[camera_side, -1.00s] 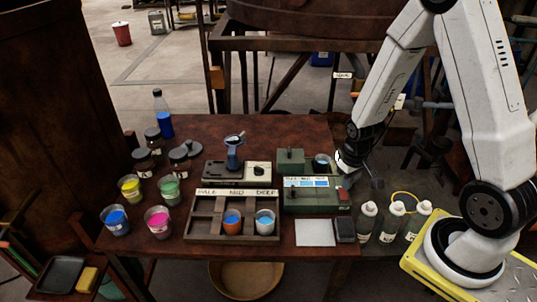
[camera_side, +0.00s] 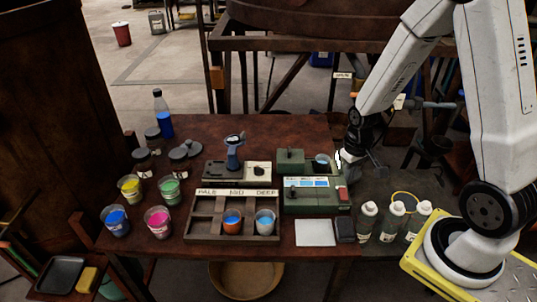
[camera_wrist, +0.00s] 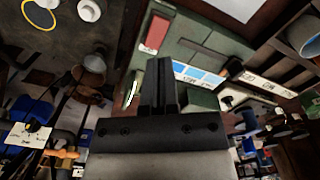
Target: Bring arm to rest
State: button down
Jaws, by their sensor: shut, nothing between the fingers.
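My gripper (camera_side: 377,171) hangs from my bent arm in the side view, at the right end of the table, just right of the green machine (camera_side: 315,208). In the wrist view my gripper's two dark fingers (camera_wrist: 159,72) are together with nothing between them. The green machine and its red button (camera_wrist: 157,32) lie beyond them there. The fingers look apart from the machine, but the exact gap is hard to tell. A cup (camera_side: 322,160) sits at the machine's back right.
A wooden tray (camera_side: 198,229) holds an orange cup (camera_side: 232,222) and a pale cup (camera_side: 265,221), both with blue contents. Paint cups and dark jars stand left. Several white-capped bottles (camera_side: 391,220) stand near my base. A white pad (camera_side: 315,232) lies in front of the machine.

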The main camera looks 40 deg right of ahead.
jog(key=shift+a+r, duration=0.1)
jog(key=s+a+r+n+t, duration=0.1)
jog(key=a+r+n+t, duration=0.1)
jog(key=a+r, duration=0.6)
jog(key=a+n, duration=0.1)
jog(key=a, duration=0.1)
jog(key=shift+s+a+r+t, duration=0.25)
jog(key=shift+s+a+t, duration=0.05)
jog(key=shift+a, duration=0.1)
